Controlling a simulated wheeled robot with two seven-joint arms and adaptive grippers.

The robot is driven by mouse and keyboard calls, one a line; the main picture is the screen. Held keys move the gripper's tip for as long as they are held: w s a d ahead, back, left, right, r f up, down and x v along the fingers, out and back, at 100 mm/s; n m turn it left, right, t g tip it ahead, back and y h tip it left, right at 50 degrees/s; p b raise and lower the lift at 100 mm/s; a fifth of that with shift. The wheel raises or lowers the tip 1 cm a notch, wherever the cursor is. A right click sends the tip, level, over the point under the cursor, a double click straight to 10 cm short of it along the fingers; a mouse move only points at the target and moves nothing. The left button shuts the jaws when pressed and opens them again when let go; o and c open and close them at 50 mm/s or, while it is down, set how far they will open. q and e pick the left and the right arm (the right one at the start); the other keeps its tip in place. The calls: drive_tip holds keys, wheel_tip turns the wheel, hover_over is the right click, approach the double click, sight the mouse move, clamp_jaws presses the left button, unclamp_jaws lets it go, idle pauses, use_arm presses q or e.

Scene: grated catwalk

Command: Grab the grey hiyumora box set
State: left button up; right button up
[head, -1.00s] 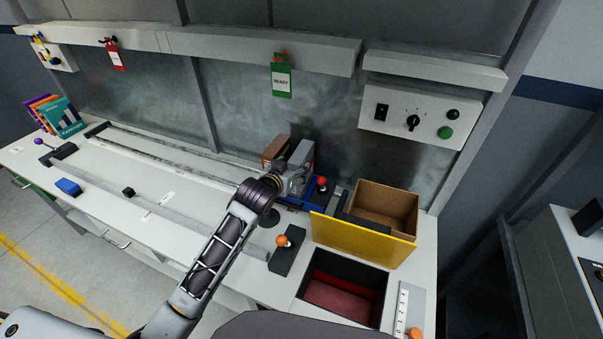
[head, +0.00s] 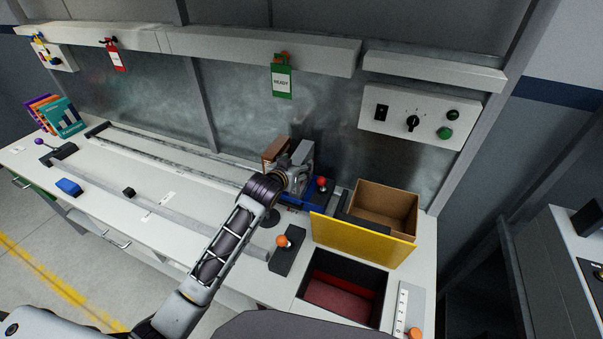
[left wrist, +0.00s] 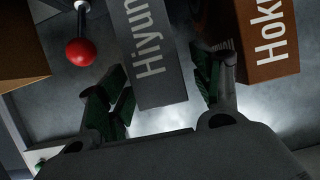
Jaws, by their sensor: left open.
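The grey Hiyumora box set (head: 307,156) stands at the back of the bench beside a brown box (head: 275,148); my arm partly hides both in the head view. In the left wrist view the grey box (left wrist: 147,45) shows its white lettering and reaches between the two fingers of my left gripper (left wrist: 160,92). The gripper is open, with dark green pads on either side of the box and a visible gap at least on the right. The brown box (left wrist: 262,40) is just outside the right finger. In the head view my left gripper (head: 297,182) is in front of the grey box.
A red ball knob (head: 322,182) stands close right of the boxes; it also shows in the left wrist view (left wrist: 80,52). An open brown carton (head: 385,207), a yellow panel (head: 362,240) and a red-lined bin (head: 345,292) are to the right. An orange-knobbed lever (head: 283,241) is nearer.

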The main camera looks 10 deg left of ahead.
sight(305, 151)
use_arm(q)
drive_tip(key=shift+x, duration=1.8)
drive_tip(key=shift+r, duration=0.15)
clamp_jaws()
